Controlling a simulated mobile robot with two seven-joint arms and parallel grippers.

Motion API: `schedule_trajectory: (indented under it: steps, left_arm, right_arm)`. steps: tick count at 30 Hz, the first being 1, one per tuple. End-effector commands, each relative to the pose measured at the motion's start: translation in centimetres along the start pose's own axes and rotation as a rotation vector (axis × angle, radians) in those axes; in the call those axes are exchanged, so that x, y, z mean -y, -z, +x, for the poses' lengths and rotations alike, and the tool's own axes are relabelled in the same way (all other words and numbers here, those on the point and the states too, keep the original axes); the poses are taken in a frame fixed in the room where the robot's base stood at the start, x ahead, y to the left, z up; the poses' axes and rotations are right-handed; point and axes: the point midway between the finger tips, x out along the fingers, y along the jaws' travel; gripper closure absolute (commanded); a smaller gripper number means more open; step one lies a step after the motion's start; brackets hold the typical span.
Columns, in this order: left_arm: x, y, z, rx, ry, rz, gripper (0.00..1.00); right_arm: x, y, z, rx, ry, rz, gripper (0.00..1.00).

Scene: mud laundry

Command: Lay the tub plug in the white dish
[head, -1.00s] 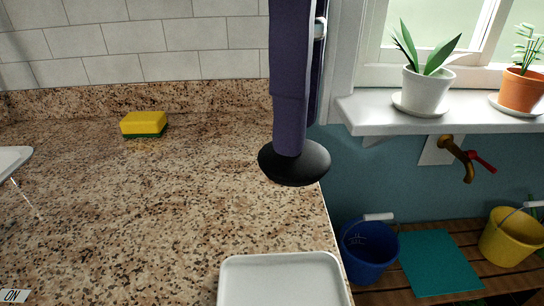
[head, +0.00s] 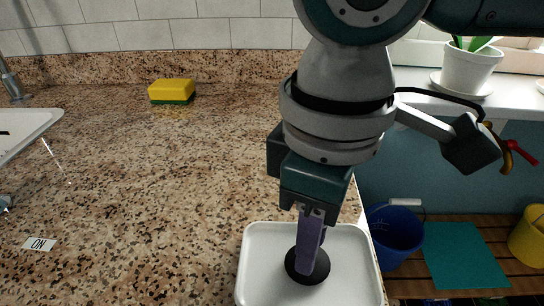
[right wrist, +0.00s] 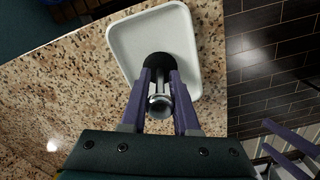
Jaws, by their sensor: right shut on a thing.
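The tub plug (head: 307,268) is a black disc with a metal knob, which shows in the right wrist view (right wrist: 160,104). My right gripper (head: 308,252) has its purple fingers shut on the plug. The plug is over the middle of the white dish (head: 262,236), within its rim as seen in the head view. In the right wrist view the disc overlaps the near part of the dish (right wrist: 130,42). I cannot tell whether the plug touches the dish floor.
The dish stands on the speckled counter (head: 150,190) near its right edge. A yellow and green sponge (head: 172,91) lies at the back. A white sink (head: 30,130) is at the left. Beyond the counter edge are a blue bucket (head: 393,238) and a teal mat (head: 465,255).

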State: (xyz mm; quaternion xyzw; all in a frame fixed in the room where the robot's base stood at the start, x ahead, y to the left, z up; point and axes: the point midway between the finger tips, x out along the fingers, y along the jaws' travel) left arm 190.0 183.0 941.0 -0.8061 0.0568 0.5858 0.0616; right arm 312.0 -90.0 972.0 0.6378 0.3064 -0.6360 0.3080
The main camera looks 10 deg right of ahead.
Motion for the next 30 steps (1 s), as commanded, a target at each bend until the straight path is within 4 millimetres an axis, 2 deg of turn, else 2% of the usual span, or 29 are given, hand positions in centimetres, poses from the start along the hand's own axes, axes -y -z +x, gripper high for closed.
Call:
schedule_trajectory:
  steps: [10, 11, 18, 26, 30]
  left_arm:
    - [-0.1, 0.0, 0.0, 0.000, -0.003, -0.003, 0.00]
    - [-0.1, 0.0, 0.0, 0.000, -0.003, -0.003, 0.00]
    - [-0.1, 0.0, 0.0, 0.000, -0.002, -0.002, 0.00]
    - [0.1, 0.0, 0.0, 0.001, 0.003, 0.005, 0.00]
    - [0.1, 0.0, -0.2, 0.002, 0.004, 0.007, 0.00]
  right_arm:
    - [0.0, 0.0, 0.3, 0.001, 0.001, 0.000, 1.00]
    - [0.0, 0.0, 0.4, 0.001, 0.001, 0.000, 0.70]
    - [0.0, 0.0, 0.3, 0.000, 0.000, 0.000, 0.43]
    - [0.0, 0.0, 0.2, 0.000, 0.000, 0.000, 0.41]
    - [0.0, 0.1, -1.0, -0.002, -0.001, 0.000, 0.41]
